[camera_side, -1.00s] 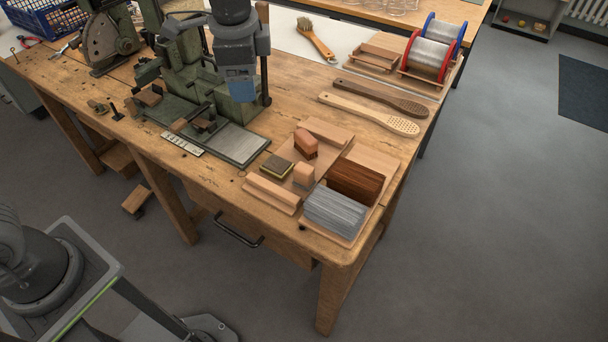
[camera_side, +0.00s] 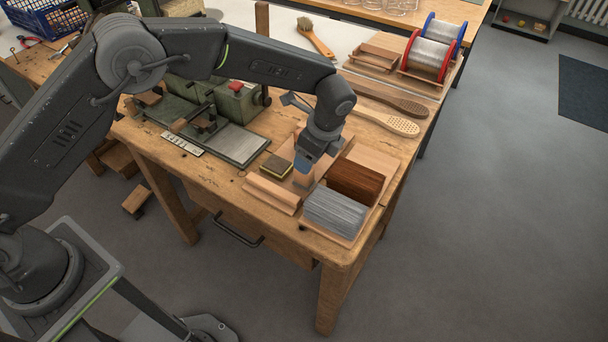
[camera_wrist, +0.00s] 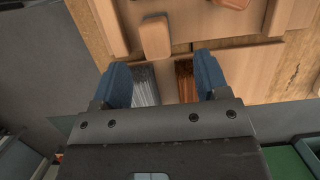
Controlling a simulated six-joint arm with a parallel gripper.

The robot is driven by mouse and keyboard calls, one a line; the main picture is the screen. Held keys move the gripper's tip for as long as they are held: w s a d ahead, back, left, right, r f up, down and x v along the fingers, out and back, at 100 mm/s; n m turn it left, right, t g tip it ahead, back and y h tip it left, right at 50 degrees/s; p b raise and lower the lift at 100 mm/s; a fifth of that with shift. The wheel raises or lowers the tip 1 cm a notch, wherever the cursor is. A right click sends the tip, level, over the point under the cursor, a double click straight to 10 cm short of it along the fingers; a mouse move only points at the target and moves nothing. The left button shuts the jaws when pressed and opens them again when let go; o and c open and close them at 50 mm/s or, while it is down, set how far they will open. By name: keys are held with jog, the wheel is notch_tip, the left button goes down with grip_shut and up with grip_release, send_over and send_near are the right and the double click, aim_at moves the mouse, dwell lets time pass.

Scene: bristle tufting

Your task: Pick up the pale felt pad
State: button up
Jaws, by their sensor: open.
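The pale felt pad appears to be the small rounded tan block (camera_wrist: 154,38) in the wrist view, lying on the wooden tray (camera_wrist: 190,25). It sits just beyond my fingertips, roughly between them. My gripper (camera_wrist: 161,66) is open, with one blue finger on each side and nothing between them. In the side view my gripper (camera_side: 303,163) hangs over the middle of the tray and hides most of the pad. I cannot tell whether the fingers touch it.
Grey bristles (camera_side: 335,212) and brown bristles (camera_side: 355,181) fill compartments close to my gripper. A dark, yellow-edged pad (camera_side: 276,166) lies to its left. A wooden bar (camera_side: 272,194) runs along the tray's front-left. Two brush bodies (camera_side: 385,117) lie behind. A green machine (camera_side: 228,100) stands left.

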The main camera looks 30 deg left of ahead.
aim_at(306, 182)
jog(key=x, duration=0.7)
jog(key=shift+s+a+f, duration=0.15)
jog(key=shift+s+f, duration=0.15)
jog(key=shift+f, duration=0.05)
jog(key=c, duration=1)
